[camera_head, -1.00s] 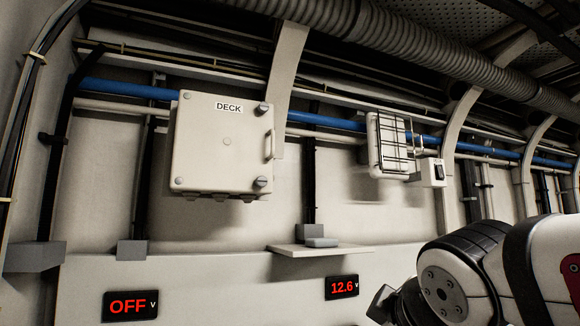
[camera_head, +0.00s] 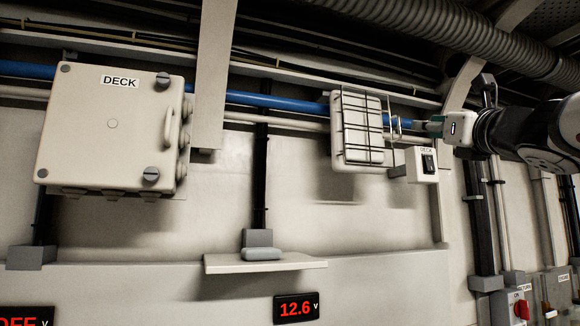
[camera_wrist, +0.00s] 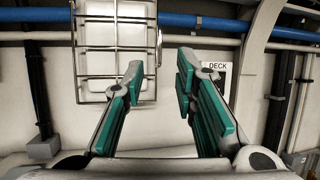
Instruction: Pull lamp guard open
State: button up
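The lamp guard (camera_head: 362,130) is a dark wire cage over a pale rectangular lamp (camera_head: 337,130) on the wall. It lies against the lamp's front, closed. A small wire handle (camera_head: 397,128) sticks out at its right edge. In the wrist view the guard (camera_wrist: 116,22) is at upper left, its handle (camera_wrist: 159,47) between and beyond my fingertips. My gripper (camera_head: 424,126) has green-padded fingers and is just right of the handle. In the wrist view my gripper (camera_wrist: 160,72) is open and empty, with the handle apparently untouched.
A switch box (camera_head: 421,164) sits just below my gripper, right of the lamp. A blue pipe (camera_head: 260,100) runs behind the lamp. A DECK box (camera_head: 108,130) hangs at left, and a small shelf (camera_head: 264,263) juts out below. A ribbed duct (camera_head: 440,30) passes overhead.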

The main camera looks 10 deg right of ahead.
aim_at(399, 124)
jog(key=p+x, duration=0.3)
jog(key=x, duration=0.9)
jog(key=shift+w+p, duration=0.15)
jog(key=shift+p, duration=0.15)
grip_shut()
